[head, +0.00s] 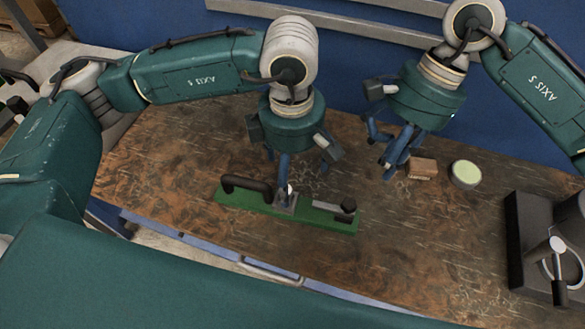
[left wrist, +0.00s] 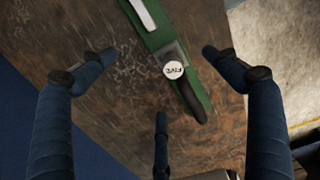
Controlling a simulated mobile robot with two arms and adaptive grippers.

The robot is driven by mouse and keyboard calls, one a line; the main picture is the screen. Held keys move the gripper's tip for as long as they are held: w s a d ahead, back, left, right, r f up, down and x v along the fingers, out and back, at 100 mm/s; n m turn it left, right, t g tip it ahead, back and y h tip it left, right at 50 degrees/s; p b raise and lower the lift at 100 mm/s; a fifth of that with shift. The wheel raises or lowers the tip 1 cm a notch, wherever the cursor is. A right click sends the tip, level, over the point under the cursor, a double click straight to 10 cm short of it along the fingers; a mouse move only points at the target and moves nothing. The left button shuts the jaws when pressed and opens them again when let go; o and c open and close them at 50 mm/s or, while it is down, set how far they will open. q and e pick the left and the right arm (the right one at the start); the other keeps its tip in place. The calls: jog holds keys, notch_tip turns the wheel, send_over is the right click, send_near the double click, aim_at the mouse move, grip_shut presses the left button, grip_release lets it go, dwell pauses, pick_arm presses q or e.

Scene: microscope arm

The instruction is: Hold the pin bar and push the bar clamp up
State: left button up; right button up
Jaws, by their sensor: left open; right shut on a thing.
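A long green bar (head: 236,195) lies on the table in the head view, with a black curved handle (head: 247,184) at its left end. A grey metal block (head: 285,202) sits at its middle and a light grey bar with a dark knob (head: 333,208) at its right. In the left wrist view the green bar (left wrist: 198,85) carries a round white cap (left wrist: 173,70) with lettering. My left gripper (head: 291,168) is open above the middle block, its fingers spread around the cap. My right gripper (head: 398,160) is closed beside a brown block; what it grips is hidden.
The brown block (head: 422,168) and a pale green-topped round item (head: 465,174) stand right of my right gripper. A dark device with a knob (head: 530,245) stands at the table's right. The worn brown table (head: 440,245) is clear in front. A blue wall is behind.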

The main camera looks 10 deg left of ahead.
aim_at(350, 203)
pick_arm(q)
notch_tip(350, 203, down, 11)
jog(key=shift+a+r, duration=0.1)
jog(key=shift+a, duration=0.05)
dwell(0.4)
jog(key=c, duration=1.9)
pick_arm(e)
jog(key=shift+o, duration=1.4)
jog(key=shift+w+d+r+m+y, duration=0.15)
jog(key=shift+w+d+r+m, duration=0.1)
jog(key=shift+r, duration=0.3)
jog(key=shift+w+d+r+m+y, duration=0.15)
jog(key=shift+d+r, duration=0.1)
jog(key=shift+r, duration=0.3)
jog(key=x, duration=1.2)
jog(key=shift+s, duration=0.15)
jog(key=shift+c, duration=0.3)
